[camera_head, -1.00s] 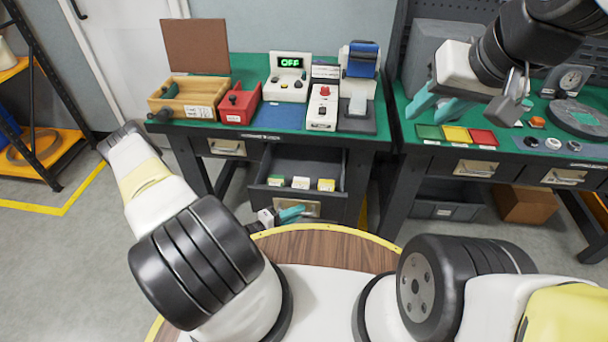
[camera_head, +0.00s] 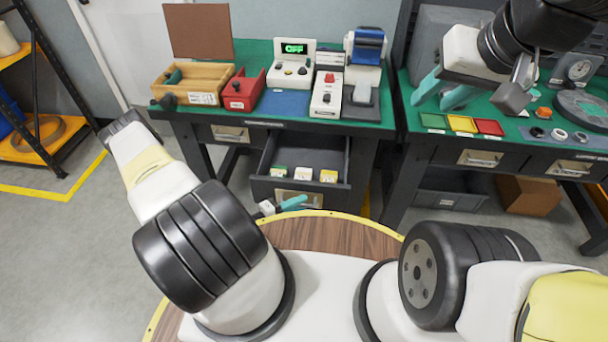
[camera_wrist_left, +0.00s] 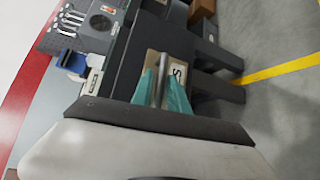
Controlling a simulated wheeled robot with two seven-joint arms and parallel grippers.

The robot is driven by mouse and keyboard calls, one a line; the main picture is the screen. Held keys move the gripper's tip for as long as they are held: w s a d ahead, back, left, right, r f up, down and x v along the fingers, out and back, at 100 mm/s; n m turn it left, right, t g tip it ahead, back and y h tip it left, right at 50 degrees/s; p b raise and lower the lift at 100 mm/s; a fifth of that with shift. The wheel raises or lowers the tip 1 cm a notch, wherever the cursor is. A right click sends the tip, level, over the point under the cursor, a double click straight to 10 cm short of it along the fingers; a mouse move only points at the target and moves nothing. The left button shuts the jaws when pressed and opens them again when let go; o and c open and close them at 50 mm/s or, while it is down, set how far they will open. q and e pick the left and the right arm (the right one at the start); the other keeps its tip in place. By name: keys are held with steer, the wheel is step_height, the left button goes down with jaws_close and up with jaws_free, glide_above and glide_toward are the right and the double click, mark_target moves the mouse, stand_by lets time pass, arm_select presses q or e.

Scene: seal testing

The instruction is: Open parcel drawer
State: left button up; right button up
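The parcel drawer (camera_head: 338,197) under the left bench is pulled out, with its dark interior exposed. Three small boxes with green, white and yellow tops stand in a row behind its front. My left gripper (camera_head: 290,204) is low at the drawer front. In the left wrist view, its teal fingers (camera_wrist_left: 163,88) lie on either side of the silver drawer handle (camera_wrist_left: 161,72), closed around it. A label (camera_wrist_left: 179,71) shows beside the handle, partly hidden by a finger. My right gripper (camera_head: 443,92) is open and empty above the right bench.
The left bench (camera_head: 250,118) carries a wooden tray (camera_head: 192,92), a red box (camera_head: 244,90), a device reading OFF (camera_head: 293,62) and other testers. Closed drawers are beside it and under the right bench. A cardboard box (camera_head: 528,194) stands on the floor at right.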

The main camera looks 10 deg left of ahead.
arm_select(q)
steer(key=v, duration=0.7)
steer(key=shift+s+a, duration=0.25)
step_height(320, 180, up, 25)
steer(key=w+d+m+g, duration=0.1)
steer(key=d+m+g, duration=0.1)
steer(key=m+g, duration=0.85)
steer(key=s+r+t+y, duration=0.2)
steer(key=s+r+y, duration=0.1)
steer(key=r, duration=0.8)
steer(key=s+r+t+y, duration=0.3)
steer(key=r+y, duration=0.3)
steer(key=r, duration=0.6)
steer(key=shift+s+a+m+y, duration=0.3)
steer(key=shift+s+m, duration=0.05)
steer(key=shift+s, duration=0.5)
